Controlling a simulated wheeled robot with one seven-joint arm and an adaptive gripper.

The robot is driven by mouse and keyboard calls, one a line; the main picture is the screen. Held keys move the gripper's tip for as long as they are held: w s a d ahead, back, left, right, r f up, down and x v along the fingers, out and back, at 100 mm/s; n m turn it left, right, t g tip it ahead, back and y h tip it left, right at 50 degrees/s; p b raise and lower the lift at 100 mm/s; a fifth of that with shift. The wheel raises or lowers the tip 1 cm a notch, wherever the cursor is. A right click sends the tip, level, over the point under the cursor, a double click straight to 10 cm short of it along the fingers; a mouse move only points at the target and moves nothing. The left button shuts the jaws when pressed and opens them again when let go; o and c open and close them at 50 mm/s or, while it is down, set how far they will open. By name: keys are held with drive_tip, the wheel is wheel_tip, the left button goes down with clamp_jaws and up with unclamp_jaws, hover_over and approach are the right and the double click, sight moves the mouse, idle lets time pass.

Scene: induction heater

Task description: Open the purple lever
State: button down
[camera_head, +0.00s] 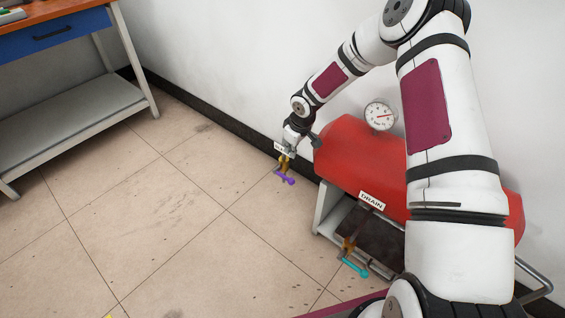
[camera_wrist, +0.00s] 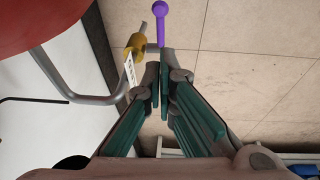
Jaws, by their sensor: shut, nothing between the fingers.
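The purple lever (camera_head: 285,178) sits on a brass valve (camera_head: 284,163) at the left end of the red heater, with a small white label beside it. In the wrist view the purple lever (camera_wrist: 160,24) shows at top centre, its round knob pointing up in the picture, and the brass valve body (camera_wrist: 136,44) is just left of it on a grey pipe. My gripper (camera_wrist: 163,58) has its green-padded fingers together with their tips right at the lower end of the lever. I cannot tell whether they touch it. In the head view my gripper (camera_head: 291,148) is just above the valve.
The red heater tank (camera_head: 355,150) carries a round gauge (camera_head: 379,115) and stands against the wall. A cyan lever (camera_head: 355,267) is below the DRAIN label (camera_head: 371,200). A workbench (camera_head: 70,100) stands at the left. The tiled floor (camera_head: 180,220) between them is clear.

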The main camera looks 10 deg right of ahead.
drive_tip(key=shift+w+a+f, duration=0.3)
drive_tip(key=shift+w+f, duration=0.35)
drive_tip(key=shift+f, duration=0.1)
drive_tip(key=b, duration=0.5)
hover_over(285, 176)
wheel_tip(285, 176, down, 12)
drive_tip(key=shift+a+r, duration=0.1)
drive_tip(key=shift+a, duration=0.05)
drive_tip(key=shift+f, duration=0.8)
